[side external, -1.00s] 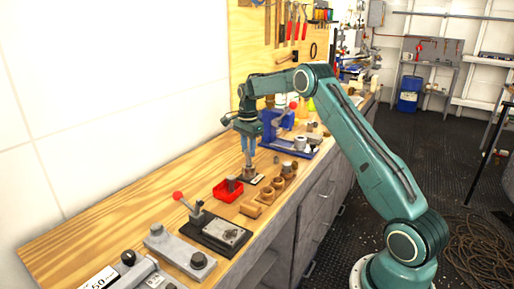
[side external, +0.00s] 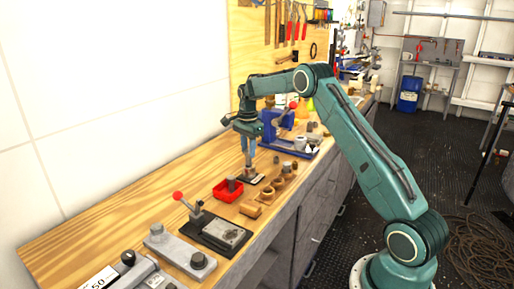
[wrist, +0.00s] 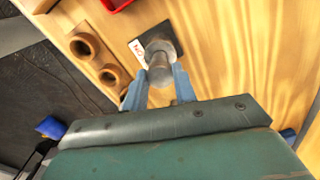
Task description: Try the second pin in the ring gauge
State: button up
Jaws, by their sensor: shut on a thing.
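My gripper (side external: 247,148) points down over the bench, and its blue fingers (wrist: 159,92) are shut on a grey metal pin (wrist: 160,72). The pin stands roughly upright between the fingers. Its far end meets the grey ring gauge (wrist: 158,43), which sits on a small dark plate with a white label (wrist: 138,46). I cannot tell whether the pin's tip is inside the bore or only over it. The plate also shows in the side view (side external: 257,180). Another grey pin (side external: 231,183) stands in the red tray (side external: 222,194) just nearer the camera.
Brown holders with round holes (wrist: 84,46) stand in a row along the bench's front edge. A lever fixture (side external: 225,234) is on the near side and a blue device (side external: 275,130) behind. The wooden bench toward the wall is clear.

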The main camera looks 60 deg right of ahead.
jog(key=shift+f, duration=0.45)
dwell(1.1)
jog(key=shift+r, duration=0.15)
jog(key=shift+r, duration=1.55)
jog(key=shift+r, duration=0.1)
